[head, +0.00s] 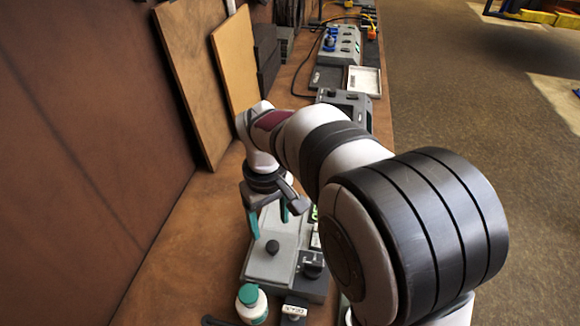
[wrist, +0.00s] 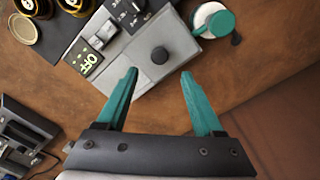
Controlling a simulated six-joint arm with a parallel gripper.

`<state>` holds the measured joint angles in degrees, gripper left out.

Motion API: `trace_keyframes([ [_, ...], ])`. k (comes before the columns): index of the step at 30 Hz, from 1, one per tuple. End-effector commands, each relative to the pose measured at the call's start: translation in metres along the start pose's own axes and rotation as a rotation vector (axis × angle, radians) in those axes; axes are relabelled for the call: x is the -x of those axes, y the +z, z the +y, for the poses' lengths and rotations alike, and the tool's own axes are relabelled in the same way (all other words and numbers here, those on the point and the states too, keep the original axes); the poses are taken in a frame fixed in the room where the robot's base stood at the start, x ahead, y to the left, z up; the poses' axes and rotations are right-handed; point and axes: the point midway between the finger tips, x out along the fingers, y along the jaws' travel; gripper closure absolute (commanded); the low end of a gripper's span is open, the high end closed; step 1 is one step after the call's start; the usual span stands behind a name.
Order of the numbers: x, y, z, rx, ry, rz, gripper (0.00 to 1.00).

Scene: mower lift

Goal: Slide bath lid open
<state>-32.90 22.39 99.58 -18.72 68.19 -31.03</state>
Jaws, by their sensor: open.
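The bath is a grey bench unit (head: 318,290) below my gripper, with dark controls at its right side. Its lid is a flat light-grey plate (head: 262,266) with a round black knob (head: 272,247); no opening beside the lid shows. In the wrist view the lid (wrist: 184,40) and knob (wrist: 160,56) lie just beyond the fingertips. A green "OFF" display (wrist: 89,62) shows left of the knob. My gripper (head: 268,218) is open and empty above the lid, with teal fingers apart; in the wrist view my gripper (wrist: 158,73) has the knob roughly centred between its fingertips.
A white bottle with a teal cap (head: 252,304) stands close to the unit, also seen in the wrist view (wrist: 212,20). Boards (head: 185,80) lean on the wall at left. More devices (head: 340,45) and a white tray (head: 364,80) stand farther along. Bench left of the unit is clear.

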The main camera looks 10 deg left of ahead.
Motion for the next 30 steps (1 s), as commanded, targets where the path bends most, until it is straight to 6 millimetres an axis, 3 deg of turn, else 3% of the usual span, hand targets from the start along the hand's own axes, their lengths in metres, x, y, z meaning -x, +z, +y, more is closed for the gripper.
trace_keyframes([
  [3, -0.035, 0.002, 0.0, -0.002, -0.002, -0.006, 0.31],
  [9, -0.071, 0.001, 0.001, -0.003, 0.0, -0.001, 0.31],
  [21, -0.081, 0.0, 0.0, -0.004, 0.0, 0.001, 0.33],
  [30, -0.081, 0.0, 0.001, -0.004, 0.0, 0.001, 0.87],
])
